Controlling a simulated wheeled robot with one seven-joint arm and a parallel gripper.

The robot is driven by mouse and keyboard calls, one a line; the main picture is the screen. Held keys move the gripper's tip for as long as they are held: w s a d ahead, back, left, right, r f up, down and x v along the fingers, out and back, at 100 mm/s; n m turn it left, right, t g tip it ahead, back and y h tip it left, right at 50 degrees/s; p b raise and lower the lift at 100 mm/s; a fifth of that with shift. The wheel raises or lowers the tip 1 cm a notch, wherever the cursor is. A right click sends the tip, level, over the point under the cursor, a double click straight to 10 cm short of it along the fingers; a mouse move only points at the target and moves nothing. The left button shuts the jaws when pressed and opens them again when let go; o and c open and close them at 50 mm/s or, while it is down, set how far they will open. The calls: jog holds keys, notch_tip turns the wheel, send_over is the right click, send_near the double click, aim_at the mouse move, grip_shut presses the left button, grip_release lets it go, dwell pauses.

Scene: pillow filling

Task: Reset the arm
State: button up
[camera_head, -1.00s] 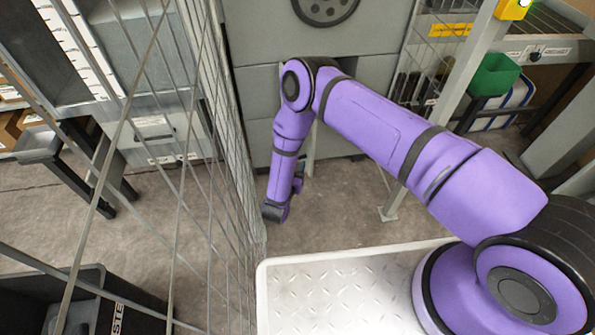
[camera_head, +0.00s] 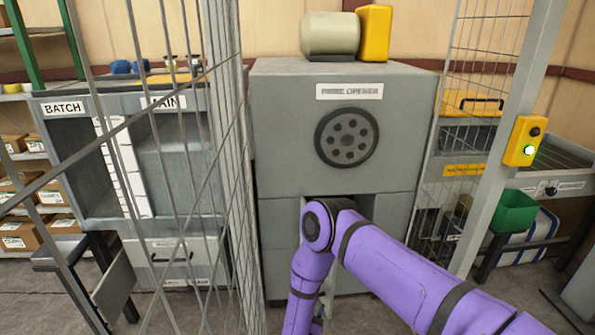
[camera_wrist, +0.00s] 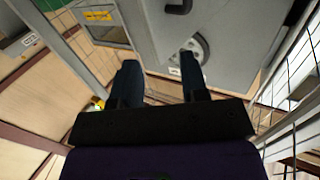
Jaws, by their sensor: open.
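My gripper shows in the wrist view (camera_wrist: 160,85). Its two dark fingers are spread wide apart with nothing between them. Beyond the fingers is the grey fibre opener cabinet (camera_wrist: 235,35), tilted in that view. In the head view my purple arm comes in from the lower right, bends at a joint in front of the cabinet (camera_head: 290,150) and runs down out of the picture. My gripper itself is not clearly visible in the head view.
A wire mesh fence (camera_head: 232,200) stands close on the left of my arm. A grey post (camera_head: 500,150) with a yellow button box (camera_head: 525,141) stands on the right, near a green bin (camera_head: 514,211). A batch and main cabinet (camera_head: 165,165) is behind the fence.

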jog(key=w+a+r+g+y, duration=0.1)
jog(key=w+r+y, duration=0.1)
jog(key=w+r, duration=0.65)
jog(key=w+r+g+y, duration=0.1)
jog(key=w+r+y, duration=0.3)
jog(key=r, duration=0.7)
jog(key=d+r+n+g+y, duration=0.1)
jog(key=d+r+y, duration=0.1)
jog(key=r, duration=1)
jog(key=d+r+n+g+y, duration=0.1)
jog(key=d+r+n, duration=0.15)
jog(key=r, duration=0.85)
jog(key=s+d+r+n+g, duration=0.1)
jog(key=s+d+r+g, duration=0.1)
jog(key=s+d+r, duration=0.55)
jog(key=s+d+r+g, duration=0.1)
jog(key=s+d+r, duration=0.3)
jog(key=s+r, duration=0.5)
jog(key=s+d+g+h, duration=0.1)
jog(key=s+d, duration=0.3)
jog(key=s, duration=0.8)
jog(key=s+d+r+g, duration=0.1)
jog(key=s+d+g, duration=0.2)
jog(key=s, duration=1)
jog(key=shift+s+d+h, duration=0.15)
jog(key=shift+d+h, duration=0.25)
jog(key=shift+d, duration=0.85)
